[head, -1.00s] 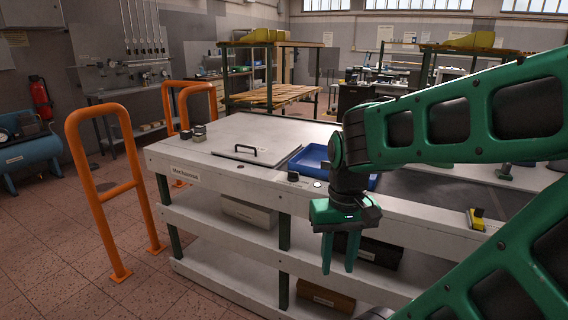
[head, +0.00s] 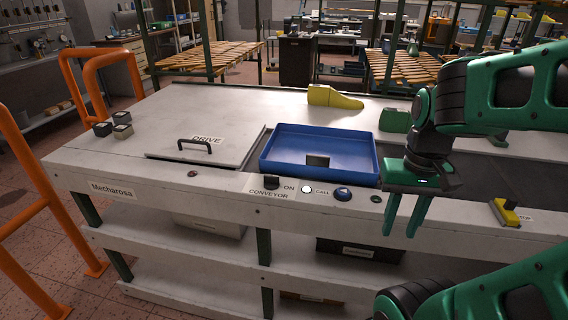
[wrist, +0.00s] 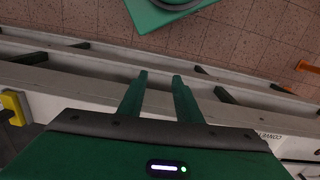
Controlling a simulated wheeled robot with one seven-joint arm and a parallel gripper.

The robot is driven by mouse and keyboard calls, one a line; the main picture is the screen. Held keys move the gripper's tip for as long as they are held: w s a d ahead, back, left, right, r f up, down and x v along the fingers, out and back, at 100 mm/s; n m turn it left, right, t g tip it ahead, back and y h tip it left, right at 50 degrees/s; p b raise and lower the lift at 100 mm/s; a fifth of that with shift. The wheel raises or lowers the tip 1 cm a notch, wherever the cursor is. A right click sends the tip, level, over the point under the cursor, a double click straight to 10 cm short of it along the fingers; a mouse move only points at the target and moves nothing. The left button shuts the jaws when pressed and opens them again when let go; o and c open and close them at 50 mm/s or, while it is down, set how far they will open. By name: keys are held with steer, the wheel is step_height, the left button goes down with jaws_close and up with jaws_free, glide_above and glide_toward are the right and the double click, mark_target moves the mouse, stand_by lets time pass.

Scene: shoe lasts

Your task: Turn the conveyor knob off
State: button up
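The conveyor knob (head: 271,182) is a small black knob on the bench's front ledge, above the label CONVEYOR, with the word ON to its right. Its exact pointer direction is too small to tell. My gripper (head: 401,231) hangs fingers-down in front of the bench's front edge, to the right of the knob and apart from it. Its two green fingers are parted with nothing between them. In the wrist view, the fingers (wrist: 160,80) also show a gap, over the bench's side and floor. The knob is not visible in the wrist view.
On the ledge are a white CALL button (head: 307,189), a dark blue dome (head: 342,194) and a yellow-black switch (head: 505,212). A DRIVE lid with a handle (head: 196,142) lies left. Orange rails (head: 30,170) stand at far left.

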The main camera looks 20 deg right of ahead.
steer(key=shift+w+a, duration=0.2)
steer(key=o, duration=0.4)
steer(key=shift+o, duration=0.8)
steer(key=w+r+h, duration=0.1)
steer(key=w+r, duration=0.2)
steer(key=w, duration=0.3)
steer(key=shift+w+t+h, duration=0.2)
steer(key=shift+t+h, duration=0.1)
steer(key=t+h, duration=0.1)
steer(key=t, duration=0.2)
glide_toward(271, 175)
steer(key=shift+m, duration=0.4)
steer(key=x, duration=0.8)
steer(key=shift+f, duration=0.15)
